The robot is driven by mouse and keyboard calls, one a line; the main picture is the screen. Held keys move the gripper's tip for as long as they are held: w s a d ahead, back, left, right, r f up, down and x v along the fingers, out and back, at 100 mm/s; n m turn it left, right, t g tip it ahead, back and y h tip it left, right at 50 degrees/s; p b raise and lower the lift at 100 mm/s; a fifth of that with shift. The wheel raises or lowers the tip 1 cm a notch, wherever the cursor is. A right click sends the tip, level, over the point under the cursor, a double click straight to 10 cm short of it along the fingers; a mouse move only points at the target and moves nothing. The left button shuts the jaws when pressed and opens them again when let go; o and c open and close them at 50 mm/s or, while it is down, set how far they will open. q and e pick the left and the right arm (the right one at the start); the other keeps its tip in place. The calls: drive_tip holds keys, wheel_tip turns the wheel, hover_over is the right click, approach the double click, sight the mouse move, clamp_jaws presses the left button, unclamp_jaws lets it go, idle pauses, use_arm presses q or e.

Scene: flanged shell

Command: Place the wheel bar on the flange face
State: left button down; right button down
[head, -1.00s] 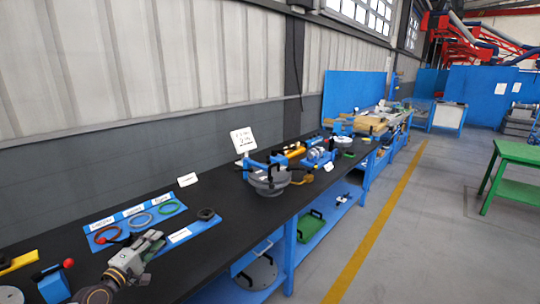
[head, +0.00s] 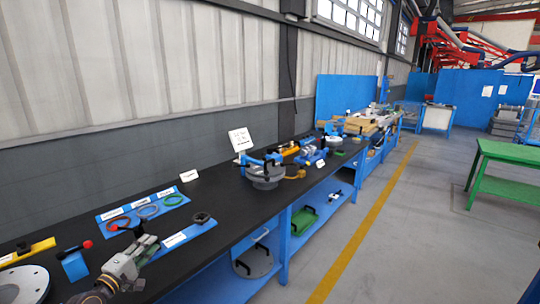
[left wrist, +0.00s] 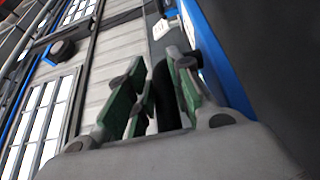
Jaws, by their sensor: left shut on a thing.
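My left gripper (head: 146,243) is over the front part of the black bench, shut on a dark thing. In the left wrist view a black, rounded piece (left wrist: 160,92) sits between its green-padded fingers (left wrist: 152,100). I take this to be the wheel bar, mostly hidden by the fingers. A grey round flange face (head: 22,287) with holes lies at the bottom left, cut off by the picture edge, apart from the gripper. My right gripper is out of view.
A blue mat (head: 143,212) with coloured rings lies behind the gripper. A grey and blue fixture (head: 264,172) stands farther along.

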use_arm(q)
drive_tip(key=shift+s, duration=0.5)
drive_tip(key=shift+s+d+f, duration=0.3)
drive_tip(key=shift+d+f, duration=0.1)
drive_tip(key=shift+d, duration=0.05)
drive_tip(key=s+d+f+n+y, duration=0.1)
drive_tip(key=s+d+f+y, duration=0.1)
drive_tip(key=s+d+f, duration=0.3)
drive_tip(key=s+d+f+n+y, duration=0.1)
drive_tip(key=s+d+f, duration=0.5)
drive_tip(key=d, duration=0.6)
drive_tip(key=shift+s+d+f+n+y, duration=0.3)
drive_tip(key=shift+s+y, duration=0.2)
drive_tip(key=shift+s, duration=0.6)
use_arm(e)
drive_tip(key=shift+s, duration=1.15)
